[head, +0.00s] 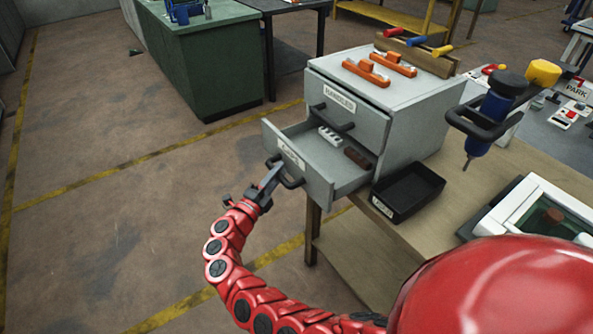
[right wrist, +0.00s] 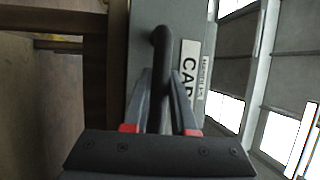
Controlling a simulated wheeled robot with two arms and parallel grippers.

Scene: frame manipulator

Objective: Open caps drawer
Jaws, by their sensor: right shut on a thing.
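The caps drawer (head: 318,186) is the lower drawer of a grey cabinet (head: 410,125) on the wooden bench. It is pulled out, and a white piece (head: 330,136) and a dark brown piece (head: 357,158) show inside it. My right gripper (head: 272,178) is at the drawer's front, shut on its dark handle (head: 292,182). In the right wrist view the two fingers lie on either side of the handle (right wrist: 161,55), beside the CAPS label (right wrist: 189,75). My left gripper is not in view.
A black bin (head: 408,191) stands on the bench right of the open drawer. Orange parts (head: 367,73) lie on the cabinet top. A dark blue tool (head: 490,113) is at the right. Floor left of the drawer is clear.

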